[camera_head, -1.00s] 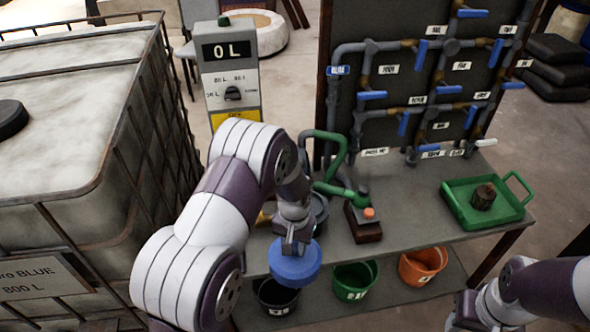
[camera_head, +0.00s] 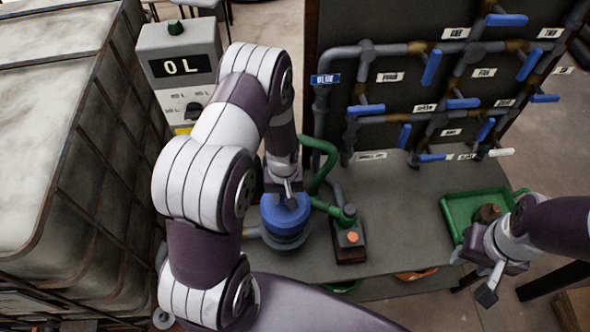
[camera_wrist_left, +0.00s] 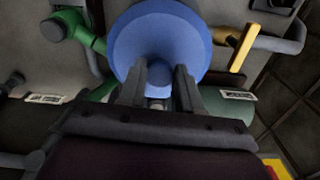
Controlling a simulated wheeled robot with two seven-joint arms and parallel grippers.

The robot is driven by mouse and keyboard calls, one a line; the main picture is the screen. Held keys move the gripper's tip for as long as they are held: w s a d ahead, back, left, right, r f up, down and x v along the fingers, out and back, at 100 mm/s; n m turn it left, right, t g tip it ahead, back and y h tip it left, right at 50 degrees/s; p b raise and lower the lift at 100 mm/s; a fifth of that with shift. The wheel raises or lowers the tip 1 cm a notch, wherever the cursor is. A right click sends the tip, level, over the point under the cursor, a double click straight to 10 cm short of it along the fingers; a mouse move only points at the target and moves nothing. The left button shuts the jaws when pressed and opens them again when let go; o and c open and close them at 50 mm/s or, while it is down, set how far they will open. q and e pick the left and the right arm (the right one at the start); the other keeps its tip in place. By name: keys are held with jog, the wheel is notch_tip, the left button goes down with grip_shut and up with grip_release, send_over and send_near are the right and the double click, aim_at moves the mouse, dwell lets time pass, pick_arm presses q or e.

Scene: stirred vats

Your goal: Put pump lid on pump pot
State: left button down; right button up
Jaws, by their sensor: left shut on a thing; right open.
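The blue pump lid (camera_head: 284,212) is held by my left gripper (camera_head: 285,192), whose fingers are shut on it. In the left wrist view the lid (camera_wrist_left: 160,45) fills the space beyond the two fingers (camera_wrist_left: 160,92). The dark grey pump pot (camera_head: 286,243) is on the bench below the lid, in line with it in the head view. I cannot tell whether the lid touches the pot rim, since the lid hides the pot's mouth. My right gripper (camera_head: 488,283) is open and empty in front of the green tray at the right.
A green pipe (camera_head: 318,160) and the pump with an orange button (camera_head: 351,238) stand just right of the pot. A piping board (camera_head: 400,75) rises behind. The green tray (camera_head: 462,208) holds a dark lump. A caged tank (camera_head: 60,150) is at left.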

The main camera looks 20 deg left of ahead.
aim_at(283, 209)
pick_arm(q)
jog(key=s+f+b, duration=0.2)
jog(key=shift+s+d, duration=0.1)
jog(key=shift+s, duration=0.2)
jog(key=f+b, duration=0.1)
jog(key=w+f+b, duration=0.1)
jog(key=f, duration=0.1)
jog(key=shift+w+f+b, duration=0.25)
jog(key=shift+b, duration=0.15)
jog(key=shift+s+r, duration=0.3)
jog(key=shift+s, duration=0.15)
jog(key=shift+w+f, duration=0.1)
jog(key=shift+w, duration=0.1)
pick_arm(e)
jog(key=f, duration=0.1)
jog(key=s+f, duration=0.2)
jog(key=f, duration=0.1)
jog(key=shift+d+f, duration=0.1)
pick_arm(q)
jog(key=shift+s, duration=0.15)
pick_arm(e)
jog(key=shift+s, duration=0.15)
pick_arm(q)
jog(key=shift+f+b, duration=0.3)
jog(key=shift+f, duration=0.35)
pick_arm(e)
jog(key=shift+f, duration=0.5)
pick_arm(q)
jog(key=c, duration=1.1)
grip_release()
